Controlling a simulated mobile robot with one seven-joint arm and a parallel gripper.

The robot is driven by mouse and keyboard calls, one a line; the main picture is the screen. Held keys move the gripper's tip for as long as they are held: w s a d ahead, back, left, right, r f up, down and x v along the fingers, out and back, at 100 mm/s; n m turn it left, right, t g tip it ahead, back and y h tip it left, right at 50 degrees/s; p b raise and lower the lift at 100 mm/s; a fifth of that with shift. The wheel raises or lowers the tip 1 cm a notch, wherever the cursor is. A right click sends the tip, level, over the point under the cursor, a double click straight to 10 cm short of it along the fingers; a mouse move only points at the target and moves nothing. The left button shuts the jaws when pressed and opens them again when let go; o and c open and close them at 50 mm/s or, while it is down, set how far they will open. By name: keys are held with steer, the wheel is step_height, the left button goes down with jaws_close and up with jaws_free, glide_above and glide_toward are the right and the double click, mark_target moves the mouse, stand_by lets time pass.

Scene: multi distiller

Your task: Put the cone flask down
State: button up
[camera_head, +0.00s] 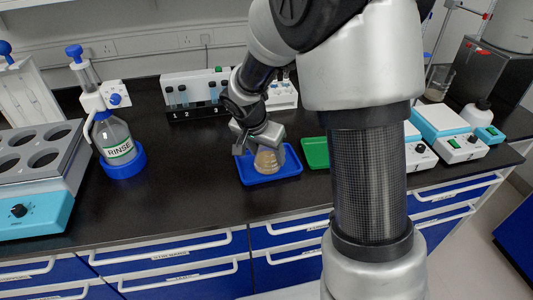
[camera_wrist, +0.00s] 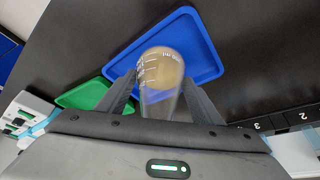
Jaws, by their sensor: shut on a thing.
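The cone flask (camera_head: 266,160) is clear glass with tan contents and white graduation marks. It is at the blue tray (camera_head: 254,180) on the black bench in the head view. My gripper (camera_head: 258,143) is shut on the flask from above. In the wrist view the flask (camera_wrist: 161,75) is between my two fingers (camera_wrist: 160,100), over the blue tray (camera_wrist: 205,50). The flask looks upright. I cannot tell whether its base touches the tray.
A green tray (camera_head: 315,153) lies just right of the blue one. A RINSE bottle (camera_head: 115,143) stands on the left, near a heating block with round holes (camera_head: 40,150). A tube rack (camera_head: 195,95) stands behind. White-and-teal devices (camera_head: 440,125) are on the right. Bare bench lies left of the blue tray.

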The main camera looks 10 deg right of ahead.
steer(key=o, duration=1.2)
steer(key=shift+r, duration=0.1)
steer(key=p+v, duration=0.2)
steer(key=v, duration=1)
steer(key=s+d+r+n+y, duration=0.1)
steer(key=s+r+n, duration=0.1)
steer(key=s, duration=0.5)
steer(key=s+d+r+n+t+y, duration=0.1)
steer(key=s+r+n, duration=0.2)
steer(key=s, duration=0.4)
steer(key=s+d+r+n+t, duration=0.1)
steer(key=s+r+n, duration=0.2)
steer(key=s, duration=0.4)
steer(key=shift+d+r+y, duration=0.25)
steer(key=shift+r+y, duration=0.15)
steer(key=shift+r, duration=0.15)
